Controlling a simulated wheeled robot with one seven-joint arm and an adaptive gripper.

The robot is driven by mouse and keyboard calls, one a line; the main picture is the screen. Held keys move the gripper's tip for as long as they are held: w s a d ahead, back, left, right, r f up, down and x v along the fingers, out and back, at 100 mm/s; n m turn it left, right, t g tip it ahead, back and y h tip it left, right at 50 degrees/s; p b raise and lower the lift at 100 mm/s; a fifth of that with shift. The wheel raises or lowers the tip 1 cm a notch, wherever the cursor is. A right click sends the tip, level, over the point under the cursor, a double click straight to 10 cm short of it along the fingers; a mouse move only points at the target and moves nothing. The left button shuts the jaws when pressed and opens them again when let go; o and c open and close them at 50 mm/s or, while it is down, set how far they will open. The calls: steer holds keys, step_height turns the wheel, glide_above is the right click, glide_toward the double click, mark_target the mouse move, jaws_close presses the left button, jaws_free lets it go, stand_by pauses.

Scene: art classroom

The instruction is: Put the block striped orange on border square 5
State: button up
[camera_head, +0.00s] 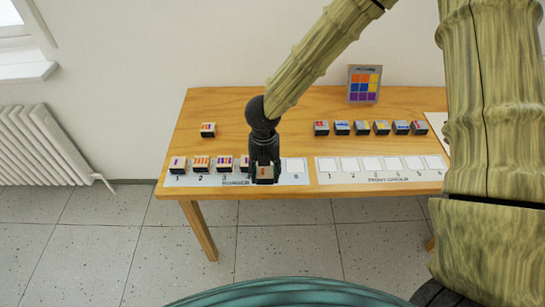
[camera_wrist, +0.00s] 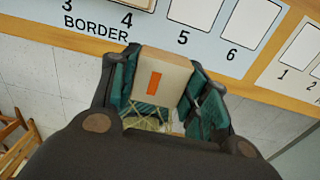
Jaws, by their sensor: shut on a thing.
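My gripper (camera_head: 264,160) is shut on a pale block with an orange stripe (camera_wrist: 168,70), which sits between its two fingers. The held block also shows in the head view (camera_head: 265,173), at the front of the border strip (camera_head: 296,182). In the wrist view, border square 5 (camera_wrist: 196,11) is an empty white square beyond the block, partly cut off by the frame's top. The block's face is in front of the numbers 4 and 5. In the head view my gripper hides square 5. I cannot tell the block's height above the strip.
Striped blocks stand on border squares 1 (camera_head: 178,164), 2 (camera_head: 201,163), 3 (camera_head: 225,162) and 4 (camera_head: 244,161). Square 6 (camera_wrist: 250,24) is empty. A loose block (camera_head: 208,129) stands behind. A second strip (camera_head: 385,176) has empty squares; several blocks and a colour card (camera_head: 364,84) stand behind it.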

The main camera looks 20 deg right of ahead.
steer(key=w+d, duration=0.1)
steer(key=w, duration=0.1)
steer(key=w+d+p, duration=0.1)
steer(key=w+d, duration=0.1)
steer(key=w, duration=0.1)
steer(key=w+d+f+p, duration=0.1)
steer(key=w, duration=0.1)
steer(key=shift+w+d, duration=0.15)
steer(key=shift+d, duration=0.1)
steer(key=shift+f+p, duration=0.75)
steer(key=shift+f, duration=0.95)
steer(key=shift+f, duration=0.1)
steer(key=o, duration=0.7)
steer(key=shift+o, duration=0.2)
step_height(320, 180, up, 12)
steer(key=b, duration=0.2)
steer(key=shift+b, duration=0.3)
